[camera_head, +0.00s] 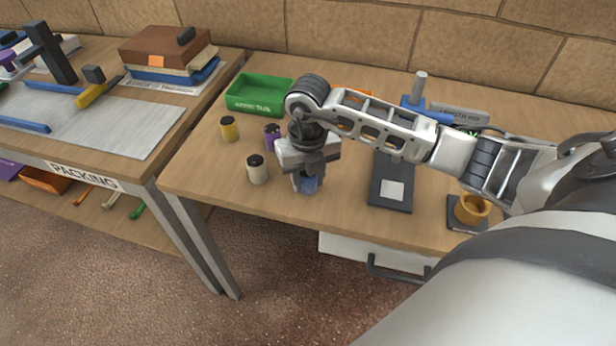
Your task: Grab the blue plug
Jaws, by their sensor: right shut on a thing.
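The blue plug (310,184) is at the front middle of the right-hand wooden table (230,174). My right gripper (306,180) comes down over it from above and is shut on it. The gripper hides most of the plug, and I cannot tell whether the plug still touches the table. A white plug (257,170) with a dark top stands just left of the gripper. A purple plug (272,136) stands behind, partly covered by the gripper. A yellow plug (229,129) stands further left. My left gripper is not in view.
A green tray (259,107) is at the back left of this table. A packing table (120,150) with books stands on the left, and my right arm crosses above the table.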

